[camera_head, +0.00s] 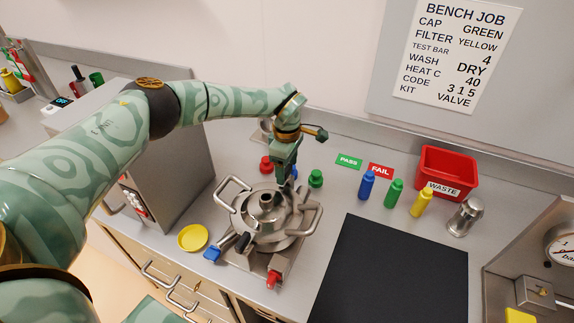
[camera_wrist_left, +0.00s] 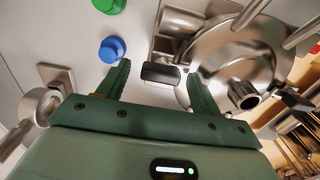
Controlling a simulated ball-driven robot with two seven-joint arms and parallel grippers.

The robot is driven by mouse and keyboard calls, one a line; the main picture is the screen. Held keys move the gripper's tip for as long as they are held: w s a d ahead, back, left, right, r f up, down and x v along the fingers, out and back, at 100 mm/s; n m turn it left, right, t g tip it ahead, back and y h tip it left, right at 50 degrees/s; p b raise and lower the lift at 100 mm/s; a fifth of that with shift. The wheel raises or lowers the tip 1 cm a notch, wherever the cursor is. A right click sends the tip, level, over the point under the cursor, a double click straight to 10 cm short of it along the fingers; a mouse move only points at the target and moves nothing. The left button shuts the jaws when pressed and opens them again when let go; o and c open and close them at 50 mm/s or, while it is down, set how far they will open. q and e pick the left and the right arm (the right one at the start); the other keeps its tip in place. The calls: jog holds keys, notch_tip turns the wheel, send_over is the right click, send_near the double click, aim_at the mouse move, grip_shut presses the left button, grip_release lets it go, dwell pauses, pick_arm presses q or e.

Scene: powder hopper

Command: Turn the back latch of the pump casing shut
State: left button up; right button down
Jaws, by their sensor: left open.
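The steel pump casing (camera_head: 262,235) stands on the bench with its round lid, central neck and side handles. It also shows in the left wrist view (camera_wrist_left: 240,55). My left gripper (camera_head: 285,172) points down at the casing's back edge. In the left wrist view my left gripper (camera_wrist_left: 160,82) is open, its two green fingers apart. A dark-ended back latch (camera_wrist_left: 161,73) shows between the fingers; I cannot tell whether either finger touches it. In the head view the gripper hides this latch. My right gripper is not in view.
A blue cap (camera_wrist_left: 112,49) and a green cap (camera_head: 316,178) stand close behind the casing. A yellow dish (camera_head: 192,237) lies at its left. Several bottles and a red waste bin (camera_head: 440,174) stand to the right, behind a clear black mat (camera_head: 390,270). A grey box (camera_head: 165,160) flanks the left.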

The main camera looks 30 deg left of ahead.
aim_at(287, 168)
pick_arm(q)
notch_tip(287, 168, up, 16)
jog(key=p, duration=0.1)
jog(key=shift+r+p, duration=0.15)
jog(key=shift+p, duration=0.2)
dwell(0.4)
